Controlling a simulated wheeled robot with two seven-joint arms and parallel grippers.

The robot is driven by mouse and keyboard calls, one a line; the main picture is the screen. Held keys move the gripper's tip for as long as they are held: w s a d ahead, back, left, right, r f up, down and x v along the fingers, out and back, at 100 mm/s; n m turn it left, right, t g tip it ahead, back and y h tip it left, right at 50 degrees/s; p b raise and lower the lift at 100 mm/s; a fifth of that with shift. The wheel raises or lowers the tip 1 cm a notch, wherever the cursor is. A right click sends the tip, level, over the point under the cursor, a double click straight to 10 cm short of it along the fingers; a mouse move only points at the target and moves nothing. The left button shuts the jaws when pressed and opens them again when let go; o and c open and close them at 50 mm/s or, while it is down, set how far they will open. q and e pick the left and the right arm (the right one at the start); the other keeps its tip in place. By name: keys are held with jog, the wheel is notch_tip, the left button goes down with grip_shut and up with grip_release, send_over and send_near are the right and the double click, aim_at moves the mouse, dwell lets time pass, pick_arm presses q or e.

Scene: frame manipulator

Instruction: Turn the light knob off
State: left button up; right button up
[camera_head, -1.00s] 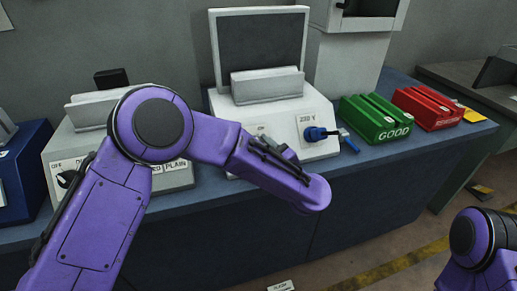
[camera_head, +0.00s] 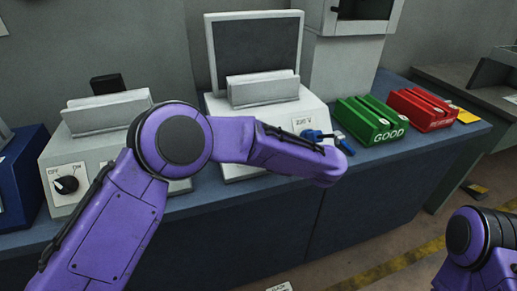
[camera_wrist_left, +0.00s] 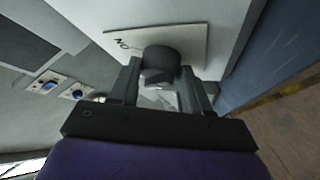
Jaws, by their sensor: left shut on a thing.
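A dark knob (camera_wrist_left: 160,62) stands on a white plate with lettering, which reads upside down as ON, in the left wrist view. My left gripper (camera_wrist_left: 160,82) is shut on this knob, one finger on each side. In the head view my left arm crosses in front of the white box (camera_head: 232,172) with the screen, and hides its gripper and the held knob. Another dark knob (camera_head: 66,184), marked OFF and ON, is on the left box, clear of my arm. My right arm shows at the lower right, its gripper out of view.
A blue part (camera_head: 312,135) sticks out of the middle box. Green (camera_head: 371,122) and red (camera_head: 423,110) trays stand to its right on the blue bench (camera_head: 425,157). Blue round parts (camera_wrist_left: 48,87) show at the left of the wrist view.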

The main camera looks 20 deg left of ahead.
dwell(0.4)
pick_arm(q)
jog(key=o, duration=1.1)
jog(key=shift+c, duration=0.2)
jog(key=shift+s+d+r, duration=0.1)
jog(key=shift+d+r, duration=0.05)
jog(key=shift+d, duration=0.1)
jog(key=p+v, duration=0.5)
jog(key=v, duration=0.5)
